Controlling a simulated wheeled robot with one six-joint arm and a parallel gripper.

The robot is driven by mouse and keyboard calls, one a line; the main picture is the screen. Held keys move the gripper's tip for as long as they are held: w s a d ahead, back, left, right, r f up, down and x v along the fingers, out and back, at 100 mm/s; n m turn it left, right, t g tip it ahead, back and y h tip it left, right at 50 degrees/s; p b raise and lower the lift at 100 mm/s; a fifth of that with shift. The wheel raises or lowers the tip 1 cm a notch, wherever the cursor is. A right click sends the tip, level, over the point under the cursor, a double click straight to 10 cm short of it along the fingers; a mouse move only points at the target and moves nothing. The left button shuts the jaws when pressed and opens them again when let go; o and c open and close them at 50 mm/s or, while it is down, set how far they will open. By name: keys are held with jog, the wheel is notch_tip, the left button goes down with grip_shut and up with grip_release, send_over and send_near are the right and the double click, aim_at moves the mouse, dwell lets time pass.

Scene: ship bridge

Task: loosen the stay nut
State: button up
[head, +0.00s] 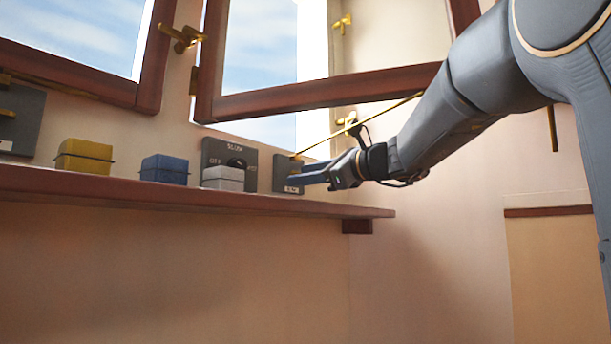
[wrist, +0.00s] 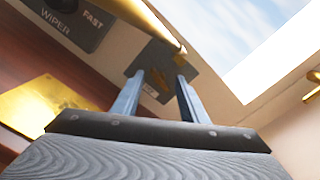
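A brass stay rod (head: 360,126) runs from the open window frame down to a small dark plate (head: 281,172) on the wall above the shelf. In the wrist view the rod's near end (wrist: 172,38) crosses above the dark plate (wrist: 150,60). I cannot make out the stay nut clearly; the rod end and my fingers cover much of the plate. My gripper (head: 300,179) is at the plate, just below the rod's end. In the wrist view my gripper (wrist: 161,78) has its two blue-grey fingers apart with nothing visible clamped between them. I cannot tell whether the fingertips touch the plate.
A red-brown shelf (head: 190,196) runs below the window. On it stand a yellow box (head: 84,155), a blue box (head: 165,169) and a grey box (head: 223,178). A wiper switch panel (head: 215,152) is left of the plate.

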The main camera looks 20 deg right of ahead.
grip_shut()
dwell(1.1)
jog(key=shift+o, duration=0.9)
grip_release()
jog(key=p+v, duration=0.2)
jog(key=v, duration=0.4)
jog(key=shift+s+d+p, duration=0.3)
jog(key=shift+p, duration=0.1)
jog(key=shift+s+d, duration=0.25)
jog(key=shift+s, duration=0.15)
